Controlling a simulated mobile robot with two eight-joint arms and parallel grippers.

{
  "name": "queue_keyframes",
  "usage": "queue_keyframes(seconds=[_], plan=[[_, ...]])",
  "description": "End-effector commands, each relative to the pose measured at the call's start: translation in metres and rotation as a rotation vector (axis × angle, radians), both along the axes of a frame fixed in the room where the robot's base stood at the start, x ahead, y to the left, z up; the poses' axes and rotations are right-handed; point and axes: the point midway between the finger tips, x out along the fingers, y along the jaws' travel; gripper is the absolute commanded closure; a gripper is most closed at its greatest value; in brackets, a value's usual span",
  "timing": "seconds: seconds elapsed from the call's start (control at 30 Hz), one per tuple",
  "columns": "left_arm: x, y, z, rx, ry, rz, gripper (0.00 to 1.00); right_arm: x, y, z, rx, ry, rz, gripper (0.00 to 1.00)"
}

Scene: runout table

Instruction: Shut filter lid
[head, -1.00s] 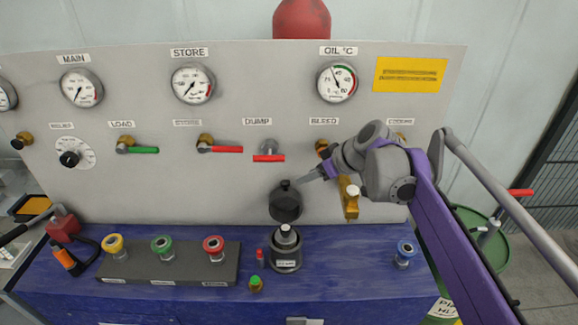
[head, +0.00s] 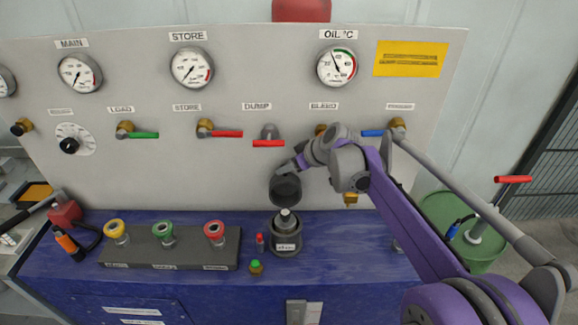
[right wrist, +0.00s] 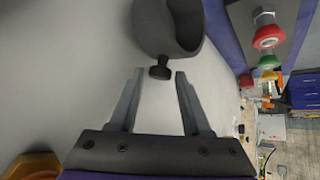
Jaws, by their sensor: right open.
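The dark filter lid (head: 286,191) stands swung up above its housing, hollow side facing out, in the head view. The filter housing (head: 287,244) sits on the blue bench below it, with a light-topped part inside. My right gripper (head: 296,165) is at the top of the lid, partly hidden by its own wrist. In the right wrist view the gripper (right wrist: 158,76) is open. The lid (right wrist: 170,27) lies just beyond its fingertips, with the lid's knob (right wrist: 160,72) between the tips, not clamped. My left gripper is not in view.
Behind is the grey panel with gauges and valve levers, including a red dump lever (head: 268,143) close to my arm.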

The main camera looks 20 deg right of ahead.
Motion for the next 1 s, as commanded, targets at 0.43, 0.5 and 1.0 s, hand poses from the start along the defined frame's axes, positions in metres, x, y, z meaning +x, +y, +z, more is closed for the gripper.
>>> queue_keyframes(seconds=[0.43, 0.5, 1.0], plan=[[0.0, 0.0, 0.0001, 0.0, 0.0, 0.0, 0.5, -0.0002, -0.0002, 0.0004, 0.0, 0.0, 0.0, 1.0], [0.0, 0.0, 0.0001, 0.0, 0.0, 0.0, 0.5, -0.0002, -0.0002, 0.0004, 0.0, 0.0, 0.0, 1.0], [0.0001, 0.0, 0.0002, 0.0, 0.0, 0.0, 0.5, -0.0002, -0.0006, 0.0007, -0.001, 0.0, -0.001, 1.0]])
